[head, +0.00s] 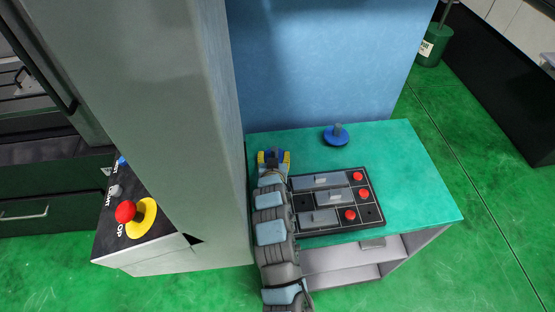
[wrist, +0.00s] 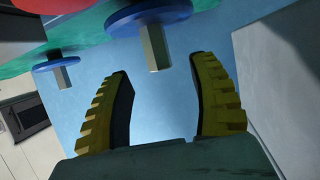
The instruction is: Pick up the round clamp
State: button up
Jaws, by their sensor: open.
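A round clamp, a blue disc with a grey post, stands on the teal table top toward the back (head: 337,137). The wrist view appears inverted and shows two such clamps, a nearer one (wrist: 151,18) and a farther one (wrist: 60,63), their posts pointing down in the picture. I cannot tell which of them matches the one in the head view. My gripper (head: 273,157) is over the table's left side, left of the visible clamp. In the wrist view its yellow-padded fingers (wrist: 165,92) are apart with nothing between them; the nearer clamp's post is just beyond the fingertips.
A black tray (head: 345,226) with grey blocks and red knobs lies right of my arm. A blue panel (head: 320,60) rises behind the table (head: 425,190). A grey column (head: 190,110) stands close on the left. The table's right side is clear.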

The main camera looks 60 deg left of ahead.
aim_at(274, 152)
jog(key=shift+x, duration=2.15)
grip_shut()
